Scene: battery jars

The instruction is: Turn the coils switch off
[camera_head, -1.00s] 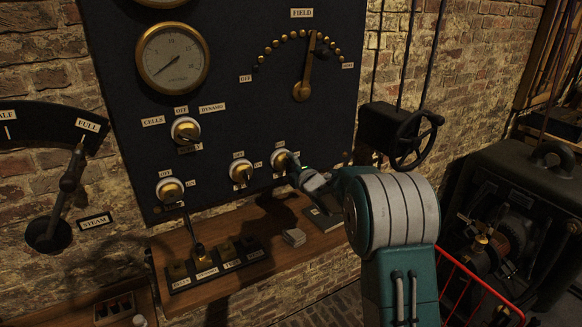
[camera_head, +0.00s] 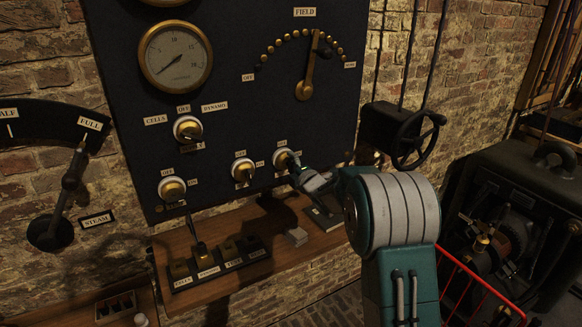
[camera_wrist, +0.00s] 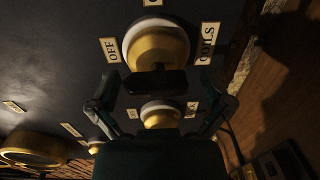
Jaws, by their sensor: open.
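The coils switch is a brass knob (camera_wrist: 158,52) on a white collar with a dark handle bar. It fills the top middle of the wrist view, with the OFF label (camera_wrist: 110,50) to its left and the COILS label (camera_wrist: 207,43) to its right. In the head view it is the rightmost lower knob (camera_head: 283,157) on the dark panel. My gripper (camera_wrist: 160,98) is open. Its two fingers stand to the left and right of the handle bar's ends. I cannot tell whether they touch it. In the head view my gripper (camera_head: 297,169) is close against this knob and partly covers it.
Similar knobs (camera_head: 243,170) (camera_head: 172,189) sit to the left on the panel. A wooden shelf (camera_head: 225,222) with small labelled levers lies below. A black handwheel (camera_head: 417,140) is on the wall to the right, and a dark machine (camera_head: 520,215) stands beyond.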

